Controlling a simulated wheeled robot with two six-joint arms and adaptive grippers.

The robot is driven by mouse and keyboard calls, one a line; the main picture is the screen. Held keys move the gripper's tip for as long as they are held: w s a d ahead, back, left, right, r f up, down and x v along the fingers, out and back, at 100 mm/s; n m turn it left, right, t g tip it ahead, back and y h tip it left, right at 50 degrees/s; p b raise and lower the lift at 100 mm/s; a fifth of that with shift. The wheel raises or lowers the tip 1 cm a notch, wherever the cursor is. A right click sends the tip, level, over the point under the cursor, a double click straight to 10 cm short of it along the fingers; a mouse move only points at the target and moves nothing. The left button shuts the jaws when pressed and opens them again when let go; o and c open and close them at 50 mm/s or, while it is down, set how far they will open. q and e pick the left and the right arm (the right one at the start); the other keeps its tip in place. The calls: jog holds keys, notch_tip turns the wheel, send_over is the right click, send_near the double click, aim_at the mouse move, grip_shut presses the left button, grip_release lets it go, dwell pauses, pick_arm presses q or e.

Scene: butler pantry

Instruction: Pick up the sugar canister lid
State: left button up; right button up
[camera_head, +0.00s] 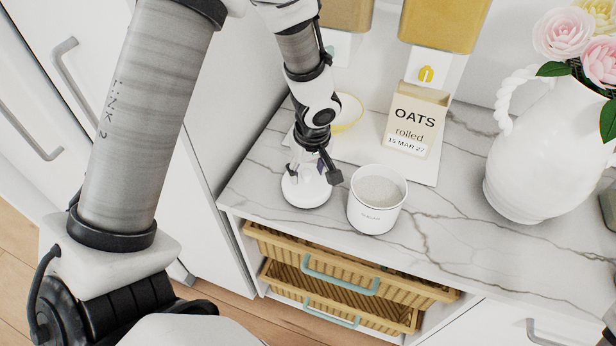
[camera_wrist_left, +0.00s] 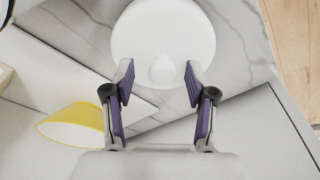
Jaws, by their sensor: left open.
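The sugar canister lid (camera_head: 304,193) is a round white disc lying on the marble counter, left of the canister. In the left wrist view the lid (camera_wrist_left: 163,30) fills the upper middle, with its round knob (camera_wrist_left: 163,69) at the near side. The white sugar canister (camera_head: 375,215) stands upright and uncovered, with pale sugar showing inside. My left gripper (camera_head: 312,172) is open above the lid; the left wrist view shows its fingers (camera_wrist_left: 160,76) apart, one to each side of the knob. Whether they touch the lid is unclear.
A white vase (camera_head: 530,165) with flowers is at the right. Wicker drawers (camera_head: 350,285) lie below the counter's front edge.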

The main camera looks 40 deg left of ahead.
pick_arm(q)
jog(key=shift+s+d+r, duration=0.1)
jog(key=shift+s+r, duration=0.15)
jog(key=shift+c, duration=1.4)
grip_shut()
